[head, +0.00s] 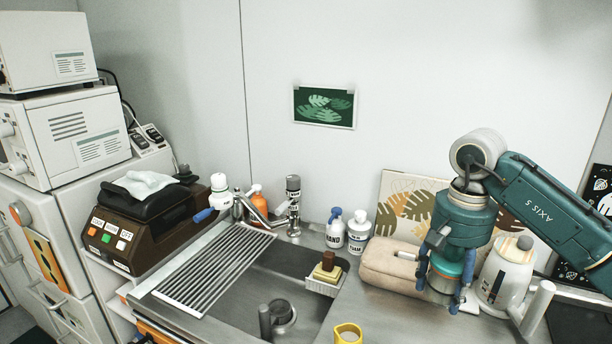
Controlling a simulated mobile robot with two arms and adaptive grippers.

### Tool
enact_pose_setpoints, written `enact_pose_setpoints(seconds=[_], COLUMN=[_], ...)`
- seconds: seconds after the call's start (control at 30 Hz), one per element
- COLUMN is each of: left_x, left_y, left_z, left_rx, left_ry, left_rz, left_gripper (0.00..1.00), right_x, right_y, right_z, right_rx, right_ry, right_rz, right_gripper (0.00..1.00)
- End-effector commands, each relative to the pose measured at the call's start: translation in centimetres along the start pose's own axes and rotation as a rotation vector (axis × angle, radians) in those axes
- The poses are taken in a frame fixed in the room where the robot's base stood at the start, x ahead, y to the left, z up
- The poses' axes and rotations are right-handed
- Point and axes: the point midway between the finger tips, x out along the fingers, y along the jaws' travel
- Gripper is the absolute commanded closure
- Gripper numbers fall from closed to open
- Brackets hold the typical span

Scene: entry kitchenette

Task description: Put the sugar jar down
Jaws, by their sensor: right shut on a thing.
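My right gripper (446,286) points down over the right side of the counter, with its blue fingers on either side of a small jar (442,283). It is shut on this jar, which I take to be the sugar jar. The jar looks upright, and the gripper hides much of it. I cannot tell whether its base touches the counter (395,318). The jar is between a beige pouch-like case (390,263) on the left and a pale kettle-like vessel (507,267) on the right. My left gripper is out of view.
A sink (290,265) with a slatted drying rack (218,268) lies left of centre. A yellow mug (347,333) is at the front edge. White bottles (359,231) stand behind the sink. A leaf-patterned board (405,205) leans on the wall. Counter in front of the case is clear.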

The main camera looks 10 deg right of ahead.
Motion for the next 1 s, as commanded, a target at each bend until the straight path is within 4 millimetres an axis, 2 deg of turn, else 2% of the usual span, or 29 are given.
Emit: enact_pose_setpoints(seconds=[0.13, 0.23, 0.5, 0.63, 0.8, 1.0], left_x=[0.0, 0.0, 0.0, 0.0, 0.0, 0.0], left_y=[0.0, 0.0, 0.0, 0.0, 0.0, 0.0], left_z=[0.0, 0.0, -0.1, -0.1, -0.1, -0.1], left_rx=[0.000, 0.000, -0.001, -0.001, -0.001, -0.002], left_ry=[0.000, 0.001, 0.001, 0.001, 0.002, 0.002], left_rz=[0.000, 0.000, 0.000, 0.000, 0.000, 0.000], left_gripper=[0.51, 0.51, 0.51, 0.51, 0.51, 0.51], right_x=[1.1, 2.2, 5.9, 7.0, 7.7, 7.8], right_y=[-1.1, -2.1, -3.9, -3.9, -3.7, -3.7], right_z=[2.0, 4.4, 13.3, 16.7, 18.9, 19.3], right_rx=[-0.071, -0.146, -0.393, -0.476, -0.528, -0.537], right_ry=[0.012, 0.021, 0.019, 0.009, 0.001, -0.002], right_rz=[0.007, 0.011, 0.010, 0.003, -0.002, -0.004], right_gripper=[0.99, 0.99, 0.99, 0.99, 0.99, 0.99])
